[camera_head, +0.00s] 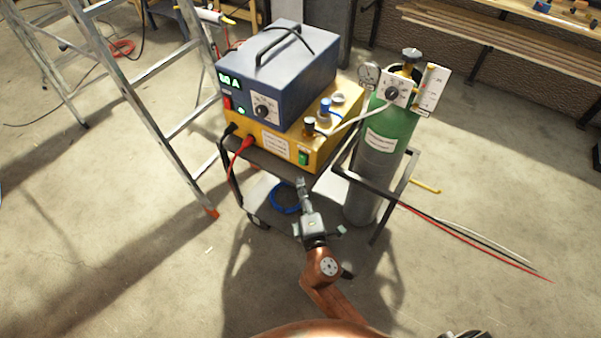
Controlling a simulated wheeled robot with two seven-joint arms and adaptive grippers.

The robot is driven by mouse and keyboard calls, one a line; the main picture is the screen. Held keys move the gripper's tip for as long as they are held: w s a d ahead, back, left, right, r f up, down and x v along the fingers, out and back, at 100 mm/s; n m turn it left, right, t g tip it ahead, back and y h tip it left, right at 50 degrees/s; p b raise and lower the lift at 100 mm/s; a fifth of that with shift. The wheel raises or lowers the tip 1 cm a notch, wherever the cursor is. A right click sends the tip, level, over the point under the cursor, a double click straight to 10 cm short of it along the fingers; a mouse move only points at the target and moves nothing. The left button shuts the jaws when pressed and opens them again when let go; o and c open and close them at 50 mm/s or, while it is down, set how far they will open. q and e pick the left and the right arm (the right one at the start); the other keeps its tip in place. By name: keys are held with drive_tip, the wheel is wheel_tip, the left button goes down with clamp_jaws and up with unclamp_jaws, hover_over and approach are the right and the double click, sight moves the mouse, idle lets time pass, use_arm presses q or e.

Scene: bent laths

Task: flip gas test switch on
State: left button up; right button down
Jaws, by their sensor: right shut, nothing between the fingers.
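A green rocker switch (303,158) sits on the front of the yellow machine (318,143), near its right corner. A red switch (227,103) is on the front of the dark blue box (300,72) on top. No label reads clearly enough to tell which is the gas test switch, and neither switch's position is clear. My right gripper (301,183) is shut and empty, with its fingertips pointing up, just below the green switch in the picture. They look apart from it. My left gripper is not in view.
The machines stand on a wheeled cart with a green and grey gas cylinder (378,150) at its right. A red cable (238,155) and a black cable hang at the front left. A metal ladder (150,110) stands at the left. The floor in front is clear.

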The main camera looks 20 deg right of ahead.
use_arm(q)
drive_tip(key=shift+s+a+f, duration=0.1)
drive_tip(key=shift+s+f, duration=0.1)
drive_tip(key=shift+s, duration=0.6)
use_arm(e)
drive_tip(key=s, duration=0.3)
drive_tip(key=s+a, duration=0.1)
drive_tip(key=s, duration=0.1)
drive_tip(key=shift+r, duration=0.3)
drive_tip(key=shift+w, duration=0.1)
